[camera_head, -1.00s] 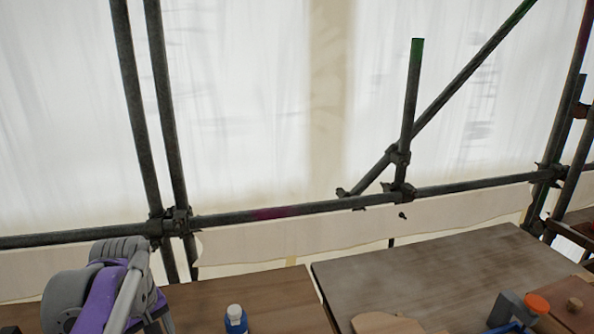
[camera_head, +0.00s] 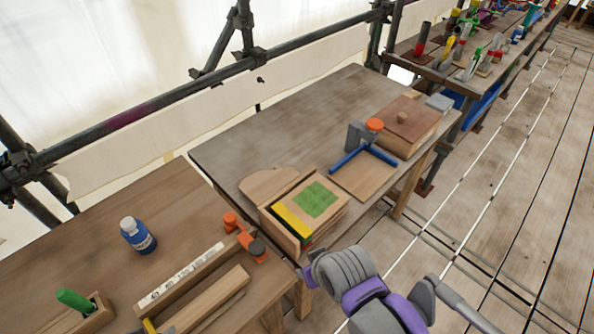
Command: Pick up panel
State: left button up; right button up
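Several flat pieces could be the panel, and I cannot tell which one is meant. A wooden box (camera_head: 328,226) on the grey-brown table has a green square (camera_head: 314,199) and a yellow strip (camera_head: 291,221) on top. A thin flat wooden piece with a rounded edge (camera_head: 266,184) lies beside it. A flat wooden board (camera_head: 364,180) sits by a blue bar. A purple and grey part of my arm shows at the bottom right, in front of the table's near edge. Neither gripper's fingers can be seen.
A wooden box with a knob (camera_head: 408,125) stands at the right table's far end. Scaffold poles (camera_head: 150,108) run behind. Plank floor (camera_head: 490,210) is clear at right.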

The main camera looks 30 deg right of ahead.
aim_at(306, 209)
jog(key=z, duration=1.5)
jog(key=l+u, duration=0.25)
jog(key=u, duration=0.2)
jog(key=l+u, duration=0.2)
jog(key=u, duration=0.3)
jog(key=k+l+u, duration=0.15)
jog(key=u, duration=0.3)
